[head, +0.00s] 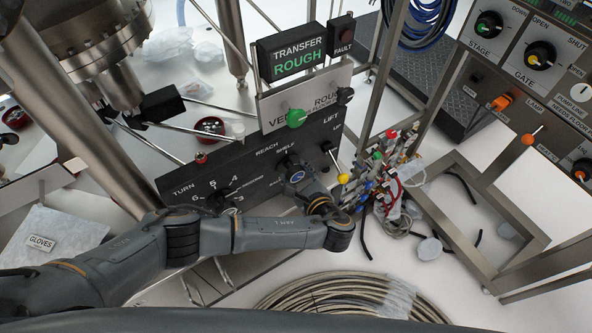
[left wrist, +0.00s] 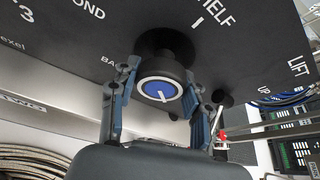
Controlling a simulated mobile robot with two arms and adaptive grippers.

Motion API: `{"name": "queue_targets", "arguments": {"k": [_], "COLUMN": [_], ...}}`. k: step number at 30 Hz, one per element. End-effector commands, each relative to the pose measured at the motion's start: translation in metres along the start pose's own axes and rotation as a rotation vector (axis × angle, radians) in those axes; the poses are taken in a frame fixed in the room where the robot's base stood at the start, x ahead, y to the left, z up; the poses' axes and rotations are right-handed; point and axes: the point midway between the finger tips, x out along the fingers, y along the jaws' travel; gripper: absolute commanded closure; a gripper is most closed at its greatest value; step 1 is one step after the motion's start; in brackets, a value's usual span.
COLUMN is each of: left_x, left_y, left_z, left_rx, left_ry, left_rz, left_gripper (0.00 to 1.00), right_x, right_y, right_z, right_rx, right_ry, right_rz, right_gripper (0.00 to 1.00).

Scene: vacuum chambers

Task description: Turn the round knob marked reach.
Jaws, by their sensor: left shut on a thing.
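The reach knob is a round black knob with a blue cap (left wrist: 160,91) and a white line on the cap. It sits on the dark control panel (head: 215,178), below the REACH lettering in the head view. The words SHELF and part of BACK show around it in the left wrist view. My left gripper (head: 291,172) is shut on this knob, with one finger on each side of it. In the head view the gripper and wrist hide much of the knob. My right gripper is in neither view.
A lever with a yellow ball (head: 343,178) stands just right of my left gripper. A green knob (head: 296,118) is on the upright plate above. The TURN knob (head: 219,199) lies to the left. Bundled cables (head: 385,180) hang at the right.

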Motion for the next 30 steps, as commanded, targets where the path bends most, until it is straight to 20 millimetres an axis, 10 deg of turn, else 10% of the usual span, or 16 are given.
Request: {"name": "queue_targets", "arguments": {"k": [29, 30], "left_x": [0.0020, 0.0020], "left_y": [0.0004, 0.0003], "left_z": [0.0012, 0.0012], "left_rx": [-0.235, -0.235], "left_ry": [-0.004, -0.004], "left_rz": [-0.094, -0.094], "left_gripper": [0.84, 0.49], "right_x": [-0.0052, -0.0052], "right_y": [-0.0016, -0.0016], "right_z": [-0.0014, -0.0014], "right_rx": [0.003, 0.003], "right_ry": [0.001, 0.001], "right_rz": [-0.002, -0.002], "right_gripper": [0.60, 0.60]}}
